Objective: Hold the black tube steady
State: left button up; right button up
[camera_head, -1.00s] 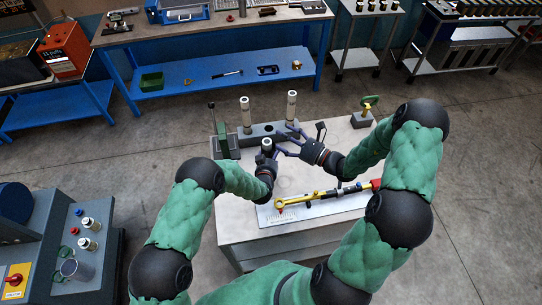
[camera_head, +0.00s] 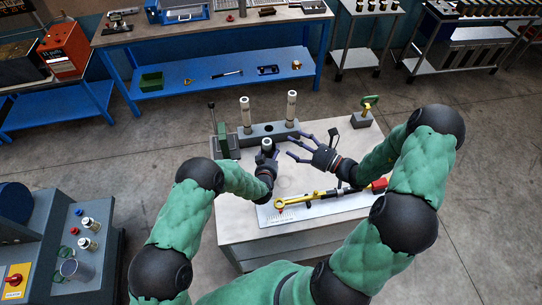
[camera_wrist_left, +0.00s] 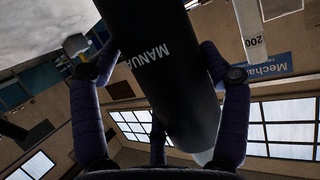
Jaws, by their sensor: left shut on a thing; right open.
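The black tube (camera_wrist_left: 160,70), with white lettering on its side, fills the middle of the left wrist view. My left gripper (camera_wrist_left: 160,90) is shut on it, with purple fingers on both sides. In the head view my left gripper (camera_head: 268,160) is at the tube (camera_head: 266,145), in front of the dark grey block on the table. Only the tube's upper end shows there; the fingers and hand hide part of it. My right gripper (camera_head: 300,150) is open and empty to the right of the tube, its fingers spread and apart from it.
The grey block (camera_head: 256,130) holds two pale upright cylinders (camera_head: 291,105). A green vise-like tool (camera_head: 222,140) stands at the table's left. A yellow wrench (camera_head: 300,202) lies on a pale mat in front. A small stand (camera_head: 364,115) is at the back right.

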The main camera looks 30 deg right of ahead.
pick_arm(q)
jog(key=o, duration=1.7)
jog(key=v, duration=1.2)
